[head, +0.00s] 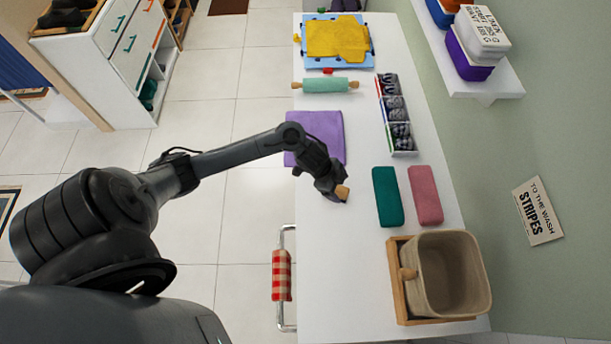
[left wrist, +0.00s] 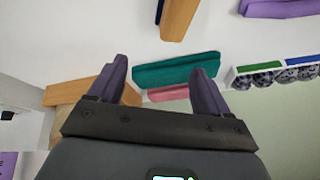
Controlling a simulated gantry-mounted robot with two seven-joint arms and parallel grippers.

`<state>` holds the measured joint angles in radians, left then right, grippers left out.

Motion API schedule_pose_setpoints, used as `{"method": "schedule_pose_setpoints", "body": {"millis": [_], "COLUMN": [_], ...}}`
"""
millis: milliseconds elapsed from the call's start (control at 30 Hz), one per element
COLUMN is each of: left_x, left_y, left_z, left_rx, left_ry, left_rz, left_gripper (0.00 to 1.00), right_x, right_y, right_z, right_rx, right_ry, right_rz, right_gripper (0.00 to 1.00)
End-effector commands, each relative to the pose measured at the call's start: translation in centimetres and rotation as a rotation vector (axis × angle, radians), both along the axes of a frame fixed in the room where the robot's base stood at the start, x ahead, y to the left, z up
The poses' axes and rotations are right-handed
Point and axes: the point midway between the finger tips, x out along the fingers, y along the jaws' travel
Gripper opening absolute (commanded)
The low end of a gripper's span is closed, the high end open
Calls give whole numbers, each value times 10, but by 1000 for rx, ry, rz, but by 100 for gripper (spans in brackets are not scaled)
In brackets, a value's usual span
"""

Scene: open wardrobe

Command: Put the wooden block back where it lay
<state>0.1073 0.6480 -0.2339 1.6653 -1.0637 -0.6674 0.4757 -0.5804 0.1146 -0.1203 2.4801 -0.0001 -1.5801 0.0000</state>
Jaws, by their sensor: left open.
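The wooden block (head: 343,192) is small and light brown with a dark strip along one side. In the head view it shows at the tip of my left gripper (head: 335,186), over the white table left of the teal cloth. In the left wrist view the block (left wrist: 179,18) is at the top edge, partly cut off. There my left gripper (left wrist: 160,76) has its two fingers wide apart with nothing between them, and the block is outside them. I cannot tell whether a finger touches it. My right gripper is not in view.
A teal folded cloth (head: 387,197) and a pink one (head: 425,195) lie right of the gripper. A purple cloth (head: 327,130) lies behind it. A sock tray (head: 404,153) is at the back right. A basket (head: 478,290) on a wooden tray stands in front. Table left of the basket is clear.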

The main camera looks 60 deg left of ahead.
Motion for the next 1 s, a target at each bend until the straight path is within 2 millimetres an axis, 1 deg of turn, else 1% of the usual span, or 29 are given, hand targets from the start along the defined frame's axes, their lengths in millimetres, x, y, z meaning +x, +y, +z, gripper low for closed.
{"method": "schedule_pose_setpoints", "body": {"millis": [33, 100, 167, 233, 267, 300, 367, 400, 500, 600, 733, 1000], "left_x": [-10, -21, -35, -56, -67, -82, -105, -120, -153, -176, -188, -188], "left_y": [-29, -56, -71, -80, -81, -81, -78, -76, -70, -66, -65, -64], "left_z": [-1, 7, 18, 34, 41, 50, 62, 69, 83, 92, 97, 97], "left_rx": [-3, 7, 14, 18, 17, 16, 11, 5, -11, -27, -36, -35], "left_ry": [-41, -95, -120, -117, -108, -85, -40, -6, 80, 142, 179, 180], "left_rz": [23, 91, 175, 290, 341, 410, 504, 561, 677, 747, 784, 785], "left_gripper": [78, 78, 78, 78, 78, 78, 78, 78, 78, 78, 78, 78], "right_x": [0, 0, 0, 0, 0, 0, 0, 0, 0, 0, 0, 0], "right_y": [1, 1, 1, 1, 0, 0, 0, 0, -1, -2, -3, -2], "right_z": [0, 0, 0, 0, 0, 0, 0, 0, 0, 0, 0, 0], "right_rx": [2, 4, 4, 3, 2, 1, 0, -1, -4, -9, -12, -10], "right_ry": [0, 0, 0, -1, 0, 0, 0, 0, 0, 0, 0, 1], "right_rz": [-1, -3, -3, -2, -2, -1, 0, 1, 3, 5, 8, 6], "right_gripper": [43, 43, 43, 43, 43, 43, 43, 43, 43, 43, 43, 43]}}
